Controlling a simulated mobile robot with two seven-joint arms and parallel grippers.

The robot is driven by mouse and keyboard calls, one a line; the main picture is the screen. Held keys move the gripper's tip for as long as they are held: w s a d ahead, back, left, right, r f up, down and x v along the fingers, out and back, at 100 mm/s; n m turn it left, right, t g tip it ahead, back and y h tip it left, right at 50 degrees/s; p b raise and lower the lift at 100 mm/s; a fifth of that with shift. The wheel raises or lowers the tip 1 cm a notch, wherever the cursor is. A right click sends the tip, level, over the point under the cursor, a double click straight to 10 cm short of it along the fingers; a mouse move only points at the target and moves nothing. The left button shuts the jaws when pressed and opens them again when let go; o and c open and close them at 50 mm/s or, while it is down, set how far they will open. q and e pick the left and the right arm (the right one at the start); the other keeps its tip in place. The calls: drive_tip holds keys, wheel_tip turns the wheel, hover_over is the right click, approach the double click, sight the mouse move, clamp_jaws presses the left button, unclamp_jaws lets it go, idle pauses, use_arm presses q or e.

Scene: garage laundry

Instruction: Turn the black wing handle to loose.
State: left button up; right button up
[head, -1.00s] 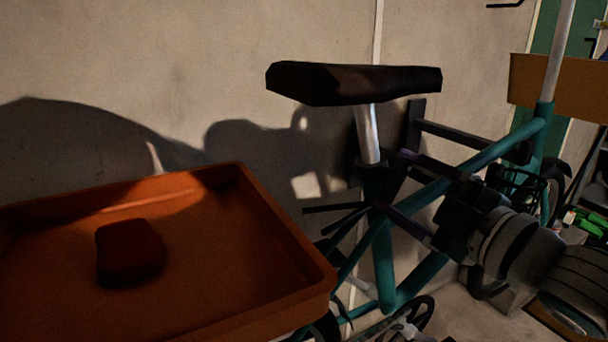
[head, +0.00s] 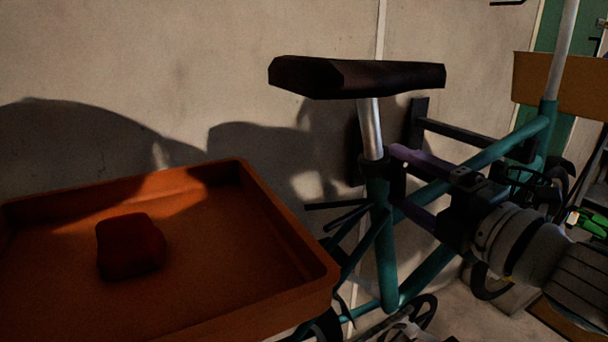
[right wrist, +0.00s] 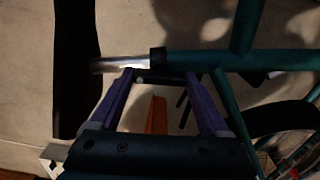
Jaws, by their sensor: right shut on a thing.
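The black wing handle (right wrist: 158,79) shows in the right wrist view as a short dark bar between my fingertips, just beside the black collar (right wrist: 157,55) on the seat post. My right gripper (right wrist: 160,76) has purple fingers spread wide, one at each end of the bar, and is shut on it. In the head view my right gripper (head: 395,179) reaches in from the right to the collar under the saddle. There the handle is mostly hidden by shadow and the fingers. My left gripper is not in view.
The teal bicycle frame (head: 387,265) carries a dark saddle (head: 355,78) on a silver post (head: 370,127), close to the wall. An orange tray (head: 270,215) holding a dark red lump (head: 130,247) stands at the left. A wooden box (head: 560,85) is at the back right.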

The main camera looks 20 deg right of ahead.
idle(0.3)
drive_tip(key=o, duration=1.2)
drive_tip(key=s, duration=1)
drive_tip(key=shift+d, duration=0.35)
drive_tip(key=shift+w, duration=0.1)
